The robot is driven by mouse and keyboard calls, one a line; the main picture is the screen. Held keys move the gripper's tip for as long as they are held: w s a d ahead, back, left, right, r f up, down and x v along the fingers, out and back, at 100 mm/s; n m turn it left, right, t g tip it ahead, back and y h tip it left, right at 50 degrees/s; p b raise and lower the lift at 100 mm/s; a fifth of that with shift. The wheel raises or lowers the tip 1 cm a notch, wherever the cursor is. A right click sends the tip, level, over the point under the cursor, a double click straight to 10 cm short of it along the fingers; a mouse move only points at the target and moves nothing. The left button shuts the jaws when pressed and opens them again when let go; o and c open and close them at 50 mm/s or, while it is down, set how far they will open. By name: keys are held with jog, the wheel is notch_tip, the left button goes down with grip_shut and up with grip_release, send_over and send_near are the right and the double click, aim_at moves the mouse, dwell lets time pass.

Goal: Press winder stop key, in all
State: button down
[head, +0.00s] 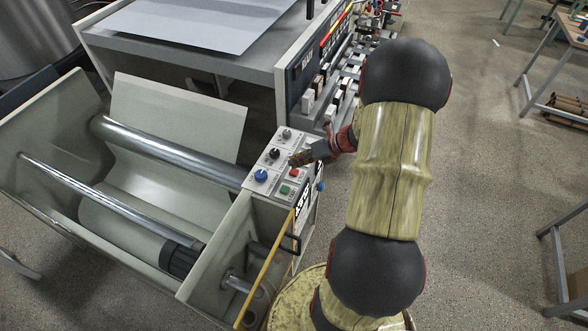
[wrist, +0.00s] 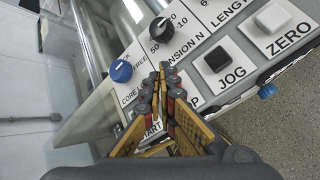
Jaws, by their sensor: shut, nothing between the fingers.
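The winder's control panel (head: 266,162) has several knobs and keys. A small red key (head: 294,171), which I take for stop, sits on it above a green key (head: 285,189). My gripper (head: 293,160) is shut and empty, its tips over the panel just above the red key in the picture. In the wrist view my gripper (wrist: 163,70) points at the panel between the blue knob (wrist: 121,71) and the black JOG key (wrist: 217,60). The fingers hide most of the stop label and its key there. I cannot tell whether the tips touch the panel.
A black tension knob (wrist: 162,27) and a white ZERO key (wrist: 272,17) are close by. The winder's metal roller (head: 160,150) lies left of the panel. A coating machine (head: 200,40) stands behind. Open floor (head: 480,190) lies to the right.

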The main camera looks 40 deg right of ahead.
aim_at(295, 170)
dwell(0.3)
notch_tip(295, 170, up, 5)
jog(key=p, duration=0.5)
dwell(0.9)
